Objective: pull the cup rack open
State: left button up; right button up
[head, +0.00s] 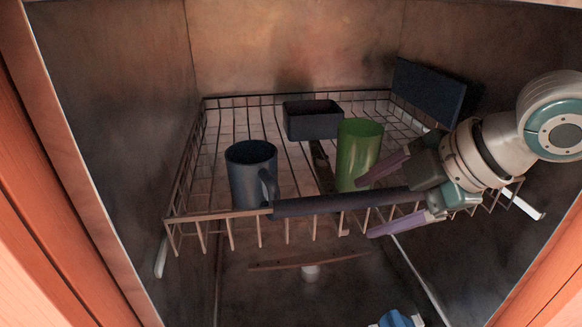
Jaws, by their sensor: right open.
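The cup rack (255,213) is a wire basket inside a cabinet, with a dark handle bar (310,205) along its front rim. My right gripper (370,207) comes in from the right. Its jaws are open, with one purple finger above the bar and the other below it, near the bar's right part. I cannot tell whether either finger touches the bar. A dark blue mug (250,172), a green cup (358,150) and a dark box (313,121) stand in the rack.
A dark flat panel (428,92) stands at the rack's back right. Cabinet walls are close on both sides, with a wooden frame (35,150) at left. A light rail (420,275) and a thin wooden strip (300,262) lie below the rack.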

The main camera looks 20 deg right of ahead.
grip_shut()
dwell(0.7)
dwell(0.8)
